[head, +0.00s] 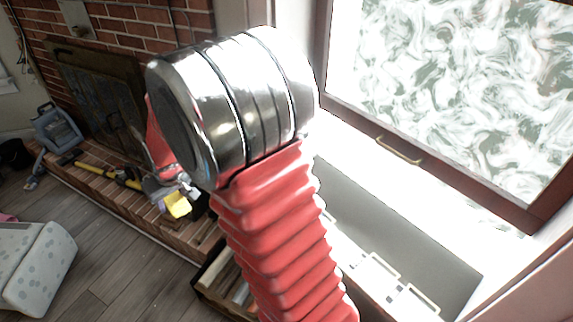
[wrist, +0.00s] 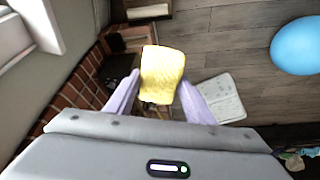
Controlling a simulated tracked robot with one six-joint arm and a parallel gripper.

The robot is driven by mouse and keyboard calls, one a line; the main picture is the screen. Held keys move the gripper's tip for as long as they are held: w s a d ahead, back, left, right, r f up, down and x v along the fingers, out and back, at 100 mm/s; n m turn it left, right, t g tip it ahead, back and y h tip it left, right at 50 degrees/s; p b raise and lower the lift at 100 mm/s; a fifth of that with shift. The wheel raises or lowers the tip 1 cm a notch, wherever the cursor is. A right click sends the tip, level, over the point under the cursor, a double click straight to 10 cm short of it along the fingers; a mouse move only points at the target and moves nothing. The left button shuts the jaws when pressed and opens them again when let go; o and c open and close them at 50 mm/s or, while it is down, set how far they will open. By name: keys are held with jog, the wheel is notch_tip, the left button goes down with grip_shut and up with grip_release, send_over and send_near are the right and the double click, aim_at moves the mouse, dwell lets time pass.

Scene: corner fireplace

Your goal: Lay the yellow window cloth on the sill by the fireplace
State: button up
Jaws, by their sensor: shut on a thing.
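The yellow cloth (wrist: 162,66) is held between the two pale lilac fingers of my gripper (wrist: 160,80) in the wrist view. In the head view the cloth (head: 177,205) shows as a small yellow patch at my gripper (head: 172,190), over the edge of the brick hearth. My red and silver arm hides part of the scene there. The sill (head: 440,190) is a bright, overexposed white strip below the window at right. The cloth is apart from it, well to its left.
The dark fireplace front (head: 100,95) stands in a brick wall at left. A blue-grey case (head: 57,128) and a yellow and black tool (head: 105,173) are on the hearth. An open wooden box (head: 213,275) sits below. A blue round object (wrist: 300,46) is on the wood floor.

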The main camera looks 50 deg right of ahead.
jog(key=s+d+f, duration=0.1)
jog(key=s+d, duration=0.2)
jog(key=d, duration=0.9)
jog(key=s+d+f, duration=0.2)
jog(key=s+d, duration=0.1)
jog(key=d, duration=0.8)
jog(key=s+d+f+m, duration=0.1)
jog(key=s+d+f, duration=0.1)
jog(key=d, duration=1)
jog(key=shift+s+d+h, duration=0.3)
jog(key=shift+s, duration=0.5)
jog(key=shift+s+f, duration=0.1)
jog(key=shift+f, duration=5.3)
jog(key=shift+f, duration=0.6)
jog(key=o, duration=1.1)
